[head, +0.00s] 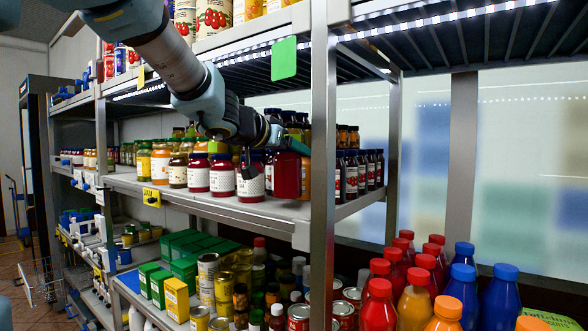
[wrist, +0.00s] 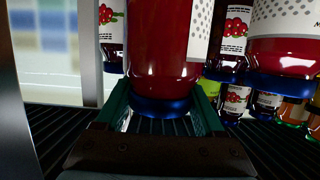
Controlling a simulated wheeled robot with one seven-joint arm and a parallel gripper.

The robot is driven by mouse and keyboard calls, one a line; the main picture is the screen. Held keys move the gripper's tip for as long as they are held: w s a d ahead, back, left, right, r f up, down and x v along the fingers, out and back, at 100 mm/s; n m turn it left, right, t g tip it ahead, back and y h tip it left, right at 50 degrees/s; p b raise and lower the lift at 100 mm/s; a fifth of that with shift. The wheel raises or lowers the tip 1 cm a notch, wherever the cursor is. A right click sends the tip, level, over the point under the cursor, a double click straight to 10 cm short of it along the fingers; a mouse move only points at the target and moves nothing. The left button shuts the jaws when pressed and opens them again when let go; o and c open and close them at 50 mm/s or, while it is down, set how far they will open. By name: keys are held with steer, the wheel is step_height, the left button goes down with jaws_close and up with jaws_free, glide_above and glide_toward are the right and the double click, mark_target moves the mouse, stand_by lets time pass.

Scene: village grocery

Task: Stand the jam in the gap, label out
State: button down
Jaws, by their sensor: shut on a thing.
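The held jam jar (head: 287,175) is dark red and upright at the front of the middle shelf. Its plain red side faces the head camera. My gripper (wrist: 163,105) is shut on it near its blue lid, with a green finger on each side; the jar (wrist: 165,45) looks upside down in the wrist view. There a strip of white dotted label (wrist: 199,28) shows only at its right edge. A labelled jam jar (head: 250,178) stands just left of it. Whether the held jar's base touches the shelf, I cannot tell. The gap's depth is hidden behind the jar.
The middle shelf (head: 220,207) carries more jars to the left, and several dark jars (head: 350,172) right of the metal post (head: 322,120). The upper shelf (head: 245,38) hangs above my arm. Bottles with coloured caps (head: 415,300) stand low at the front right.

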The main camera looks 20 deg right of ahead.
steer(key=shift+f, duration=1)
steer(key=shift+f, duration=0.1)
jaws_free()
steer(key=shift+f+b, duration=0.1)
steer(key=shift+b, duration=0.2)
steer(key=shift+a+r, duration=0.1)
steer(key=shift+r, duration=0.1)
steer(key=p+v, duration=0.1)
steer(key=v, duration=1)
steer(key=shift+s+a+p, duration=0.3)
steer(key=shift+a, duration=0.05)
steer(key=shift+w, duration=0.1)
